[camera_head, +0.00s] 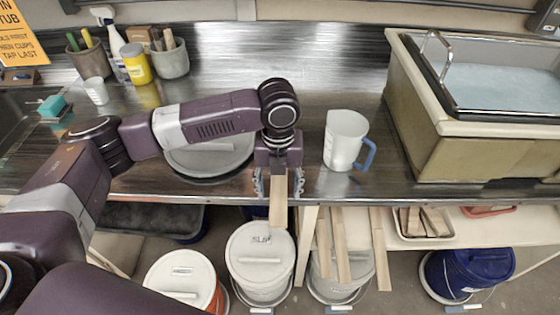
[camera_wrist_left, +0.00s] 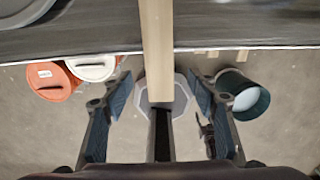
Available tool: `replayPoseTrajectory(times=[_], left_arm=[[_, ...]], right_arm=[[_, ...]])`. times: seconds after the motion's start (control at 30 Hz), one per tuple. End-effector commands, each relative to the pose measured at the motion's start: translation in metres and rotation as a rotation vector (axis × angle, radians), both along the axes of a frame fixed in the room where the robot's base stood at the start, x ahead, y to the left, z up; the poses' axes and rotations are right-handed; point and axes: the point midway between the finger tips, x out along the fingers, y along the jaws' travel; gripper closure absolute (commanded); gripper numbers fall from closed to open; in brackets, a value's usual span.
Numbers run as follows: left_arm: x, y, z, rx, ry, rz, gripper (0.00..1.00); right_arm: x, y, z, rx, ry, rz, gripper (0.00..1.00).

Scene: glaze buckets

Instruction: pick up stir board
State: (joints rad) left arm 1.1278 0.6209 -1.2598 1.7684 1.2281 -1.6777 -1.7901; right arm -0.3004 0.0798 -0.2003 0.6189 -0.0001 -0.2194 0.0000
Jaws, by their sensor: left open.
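A pale wooden stir board (camera_head: 278,207) points down past the table's front edge, below my left gripper (camera_head: 278,184) in the head view. In the left wrist view the board (camera_wrist_left: 157,45) runs from the top edge down between the two spread fingers. My left gripper is open, with gaps visible on both sides of the board. Its body hides the board's upper end in the head view. My right gripper is not in view.
More boards (camera_head: 341,247) lean below the table to the right. A lidded white bucket (camera_head: 260,262) stands on the floor under the gripper. A white pitcher (camera_head: 345,138) with a blue handle and a large sink (camera_head: 450,150) stand right of the arm.

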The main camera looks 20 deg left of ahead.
Motion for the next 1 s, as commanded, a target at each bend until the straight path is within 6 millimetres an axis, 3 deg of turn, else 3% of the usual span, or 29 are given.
replayPoseTrajectory(times=[0.13, 0.3, 0.57, 1.0], left_arm=[[0.0, 0.003, -0.02, 0.002, 0.005, 0.003, 0.46], [0.001, 0.002, -0.041, 0.0, 0.002, 0.0, 0.46], [0.001, 0.002, -0.045, 0.001, -0.001, -0.001, 0.46], [0.001, 0.002, -0.044, 0.0, -0.001, 0.0, 0.94]], right_arm=[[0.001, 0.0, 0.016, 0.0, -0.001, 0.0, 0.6], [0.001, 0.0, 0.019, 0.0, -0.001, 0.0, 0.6], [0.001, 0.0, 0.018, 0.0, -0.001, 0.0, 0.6], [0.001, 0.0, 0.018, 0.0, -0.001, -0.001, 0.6]])
